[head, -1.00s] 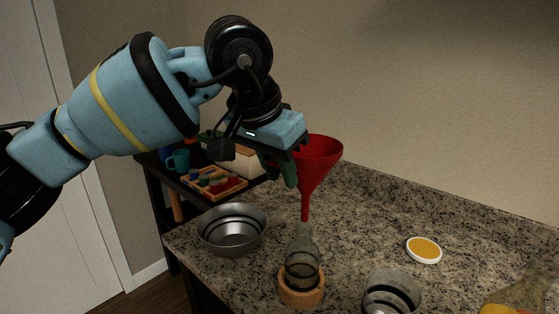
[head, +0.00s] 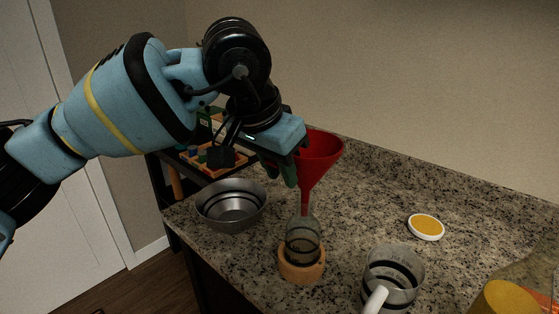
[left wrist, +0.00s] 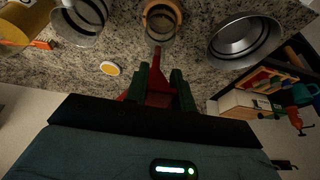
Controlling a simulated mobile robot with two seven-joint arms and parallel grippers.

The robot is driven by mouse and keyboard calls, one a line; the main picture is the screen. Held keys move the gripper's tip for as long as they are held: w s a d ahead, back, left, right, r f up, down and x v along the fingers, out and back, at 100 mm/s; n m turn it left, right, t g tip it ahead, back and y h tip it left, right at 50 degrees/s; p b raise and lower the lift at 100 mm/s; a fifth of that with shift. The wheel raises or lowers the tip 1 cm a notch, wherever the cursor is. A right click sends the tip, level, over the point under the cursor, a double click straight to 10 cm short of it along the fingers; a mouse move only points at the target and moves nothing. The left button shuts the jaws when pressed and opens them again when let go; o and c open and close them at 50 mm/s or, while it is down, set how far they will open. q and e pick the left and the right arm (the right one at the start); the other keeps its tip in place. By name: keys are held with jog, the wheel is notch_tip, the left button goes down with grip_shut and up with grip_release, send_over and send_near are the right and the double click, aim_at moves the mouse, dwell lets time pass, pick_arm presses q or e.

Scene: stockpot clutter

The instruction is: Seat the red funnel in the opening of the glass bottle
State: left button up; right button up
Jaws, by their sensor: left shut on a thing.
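The red funnel (head: 318,158) is upright, wide mouth up and stem down. My left gripper (head: 283,172) is shut on the funnel's side; its green fingers (left wrist: 158,92) also show around the funnel (left wrist: 157,78) in the left wrist view. The glass bottle (head: 302,240) stands upright in a round wooden ring (head: 302,268) on the counter. The stem's lower end overlaps the bottle's neck in the head view; I cannot tell whether it is inside the opening or in front of it. The bottle (left wrist: 160,33) also shows beyond the stem in the left wrist view. My right gripper is not in view.
A metal bowl (head: 232,207) stands left of the bottle and a clear jug with a white handle (head: 375,299) to its right. A yellow-topped lid (head: 426,227) lies farther right. A yellow-capped container (head: 505,298) is at the right corner. The back counter is clear.

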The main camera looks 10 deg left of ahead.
pick_arm(q)
jog(key=shift+f, duration=0.65)
jog(key=o, duration=1)
jog(key=shift+o, duration=0.2)
jog(key=v, duration=0.7)
jog(key=shift+r+b, duration=0.3)
jog(key=shift+s+a, duration=0.15)
